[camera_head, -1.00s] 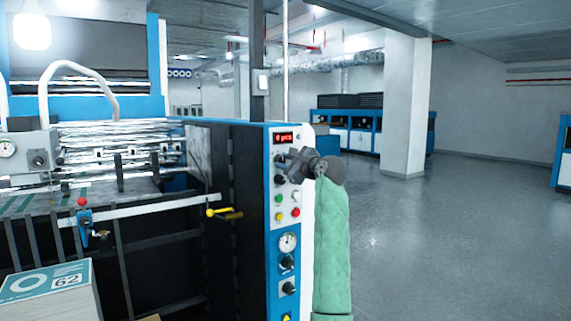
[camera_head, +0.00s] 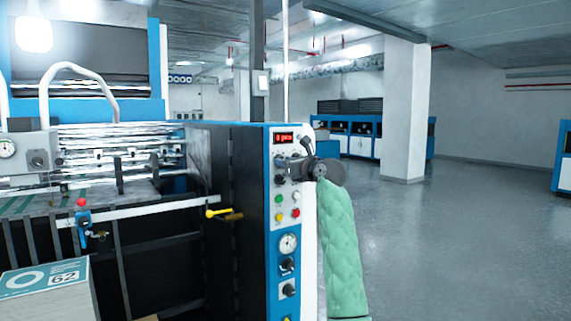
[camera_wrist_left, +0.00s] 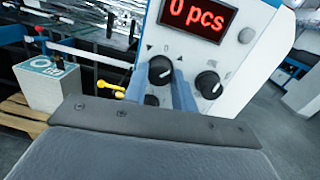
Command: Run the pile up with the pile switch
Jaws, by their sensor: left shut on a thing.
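The control panel (camera_head: 285,215) stands at the end of the machine, with a red "0 pcs" display (camera_wrist_left: 198,18). A black knob with up and down triangles, the pile switch (camera_wrist_left: 160,68), shows in the left wrist view. My left gripper (camera_head: 289,163) is at the panel, its blue fingers (camera_wrist_left: 163,88) on either side of this knob and shut on it. In the head view the gripper partly hides the knob. The pile (camera_head: 60,303), a block with a teal "62" label on top, is at the lower left. My right gripper is not in view.
A second black knob (camera_wrist_left: 208,84) is close to the right of my fingers. Coloured buttons (camera_head: 287,206) and a gauge (camera_head: 288,243) are lower on the panel. A yellow handle (camera_head: 218,212) sticks out of the machine. The floor (camera_head: 455,245) at the right is clear.

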